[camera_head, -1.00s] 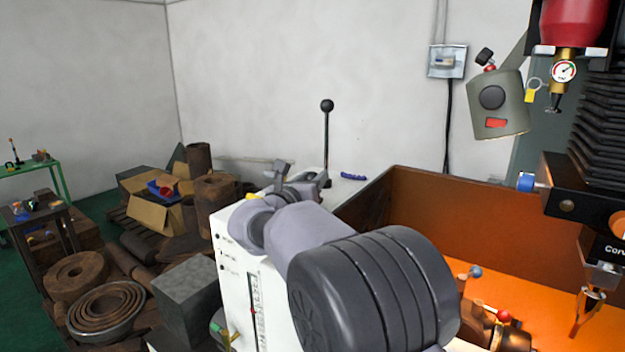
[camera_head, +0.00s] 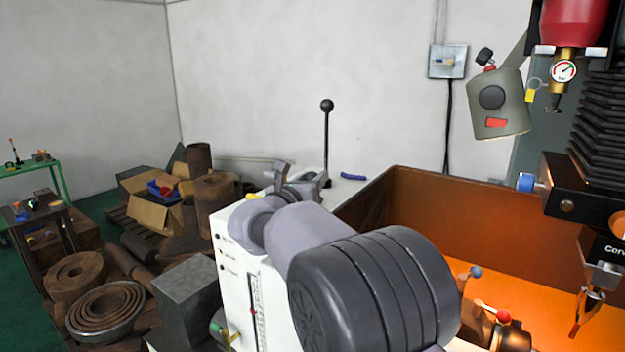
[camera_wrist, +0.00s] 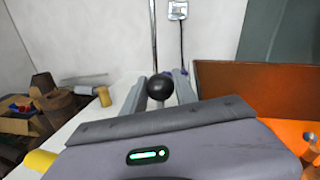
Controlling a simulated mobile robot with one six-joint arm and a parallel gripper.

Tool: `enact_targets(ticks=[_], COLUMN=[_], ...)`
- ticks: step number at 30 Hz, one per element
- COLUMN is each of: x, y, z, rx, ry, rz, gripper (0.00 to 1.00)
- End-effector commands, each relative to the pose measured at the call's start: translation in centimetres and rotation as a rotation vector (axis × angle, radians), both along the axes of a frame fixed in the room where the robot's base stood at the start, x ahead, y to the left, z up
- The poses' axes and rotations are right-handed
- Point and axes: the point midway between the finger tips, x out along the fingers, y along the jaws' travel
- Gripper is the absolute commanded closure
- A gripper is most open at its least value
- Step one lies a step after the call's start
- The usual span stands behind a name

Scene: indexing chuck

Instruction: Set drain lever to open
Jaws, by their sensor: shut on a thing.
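A black ball knob (camera_wrist: 160,86) sits between the two grey fingers of my gripper (camera_wrist: 158,88) in the wrist view. The gripper is shut on it. I take it for the drain lever's knob, but no label on it can be read. In the head view my gripper (camera_head: 284,180) is over the top of the white machine cabinet (camera_head: 236,275), and my own wrist and arm hide the held knob. A taller black-knobbed lever (camera_head: 327,140) stands upright just behind the gripper. Its rod (camera_wrist: 153,35) rises behind the held knob in the wrist view.
An orange-lined tray (camera_head: 440,210) with a raised wall lies to the right. A purple-blue object (camera_head: 353,176) lies behind the gripper. A red-knobbed lever (camera_head: 503,316) and a machine head (camera_head: 590,190) are at the right. Boxes and metal stock (camera_head: 165,225) crowd the left.

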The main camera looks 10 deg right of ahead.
Motion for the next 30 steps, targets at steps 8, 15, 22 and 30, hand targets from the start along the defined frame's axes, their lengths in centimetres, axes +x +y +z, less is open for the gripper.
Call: enact_targets(ticks=[8,15,22,30], x=[0.0,0.0,0.0,0.0], y=[0.0,0.0,0.0,0.0], z=[0.3,4.8,5.7,5.7], rx=[0.001,0.0,0.0,-0.001], ry=[0.001,-0.002,-0.004,-0.004], rz=[0.0,0.0,0.001,0.001], gripper=[1.0,1.0,1.0,0.45])
